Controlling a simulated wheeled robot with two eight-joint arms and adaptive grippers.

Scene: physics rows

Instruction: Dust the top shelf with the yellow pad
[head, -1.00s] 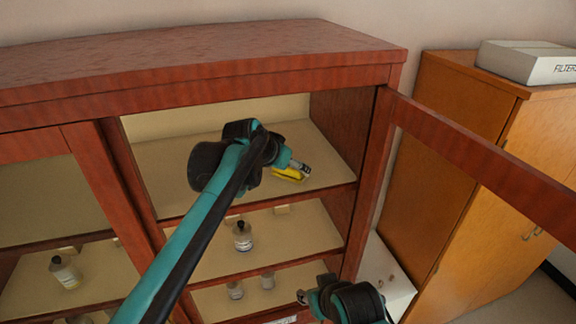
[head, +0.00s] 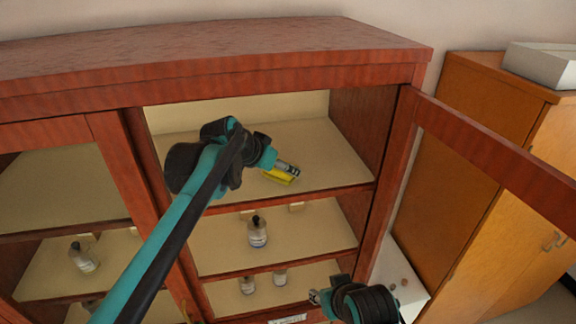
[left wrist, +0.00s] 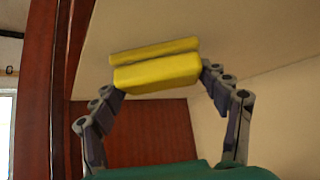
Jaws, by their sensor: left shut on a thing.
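The yellow pad (head: 279,177) is at the top shelf (head: 325,150) inside the open cabinet, over the shelf's middle. My left gripper (head: 289,169) is shut on the pad. In the left wrist view the yellow pad (left wrist: 157,70) sits between the two fingertips, with the shelf surface close behind it; I cannot tell whether it touches. My right gripper (head: 314,297) is low in front of the cabinet, apart from the shelf; its fingers are too small to read. My left arm hides the left part of the top shelf.
Bottles stand on lower shelves, one (head: 257,232) just below the top shelf. The open cabinet door (head: 490,155) extends to the right. An orange-brown cabinet (head: 450,170) with a white box (head: 541,65) on it stands further right. The right part of the top shelf is clear.

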